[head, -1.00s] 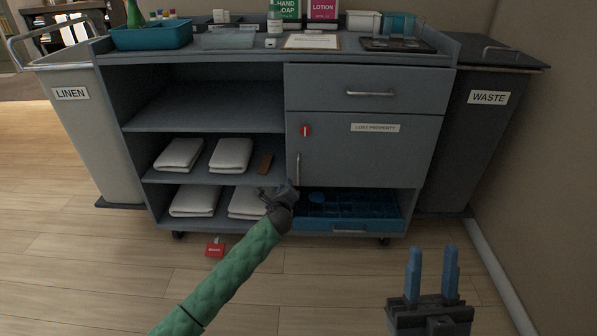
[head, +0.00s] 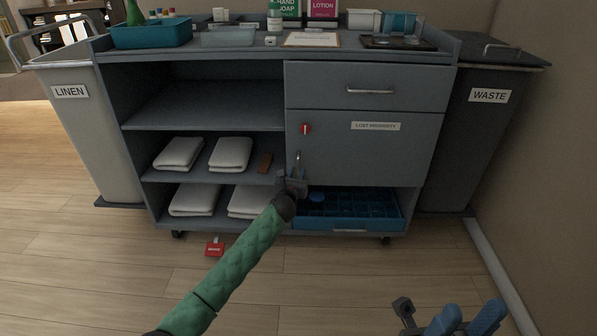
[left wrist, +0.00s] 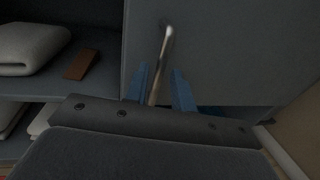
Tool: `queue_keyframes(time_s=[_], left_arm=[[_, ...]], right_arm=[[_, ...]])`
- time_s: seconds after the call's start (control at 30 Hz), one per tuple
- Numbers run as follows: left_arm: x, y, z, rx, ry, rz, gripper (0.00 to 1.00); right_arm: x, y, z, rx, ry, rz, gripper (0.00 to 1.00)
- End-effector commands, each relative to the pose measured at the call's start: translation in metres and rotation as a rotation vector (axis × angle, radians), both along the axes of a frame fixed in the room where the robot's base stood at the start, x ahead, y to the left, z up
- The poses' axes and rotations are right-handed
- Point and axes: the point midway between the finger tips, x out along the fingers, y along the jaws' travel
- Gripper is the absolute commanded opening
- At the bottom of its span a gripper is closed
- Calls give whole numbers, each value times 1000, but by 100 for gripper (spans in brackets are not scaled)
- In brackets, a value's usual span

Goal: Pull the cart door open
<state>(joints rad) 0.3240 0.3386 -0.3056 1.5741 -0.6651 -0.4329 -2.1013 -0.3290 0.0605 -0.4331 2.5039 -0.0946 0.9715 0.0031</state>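The cart door (head: 375,158) is a grey panel labelled "LOST PROPERTY", and it looks closed. My left gripper (head: 293,177) is at the lower part of the handle. In the left wrist view the handle (left wrist: 166,45) runs down between the two blue fingers of that gripper (left wrist: 160,88). A gap shows beside the handle, so the fingers look open around it. My right gripper (head: 466,316) is at the bottom right, its blue fingers apart and empty.
Below the door is a blue divided tray (head: 350,203). Open shelves to the left hold white towels (head: 230,154) and a brown block (head: 265,163). The linen bin (head: 95,130) and waste bin (head: 485,130) flank the cart.

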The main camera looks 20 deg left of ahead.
Motion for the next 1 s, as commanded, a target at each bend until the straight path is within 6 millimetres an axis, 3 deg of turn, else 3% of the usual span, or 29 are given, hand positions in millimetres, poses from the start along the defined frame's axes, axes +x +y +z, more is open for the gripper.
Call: queue_keyframes(time_s=[0.23, 0.6, 0.73, 1.0], left_arm=[[25, 2, -1, -1, 0, 1, 25], [30, 3, 0, -1, 0, 0, 25], [30, 3, 0, -1, 0, 1, 2], [29, 2, 0, -1, 1, 2, 0]], right_arm=[[1, 1, -3, 7, -3, 13, 36], [1, 1, -3, 8, -4, 16, 36], [1, 1, -3, 8, -4, 16, 36], [1, 2, -2, 8, -4, 16, 36]])
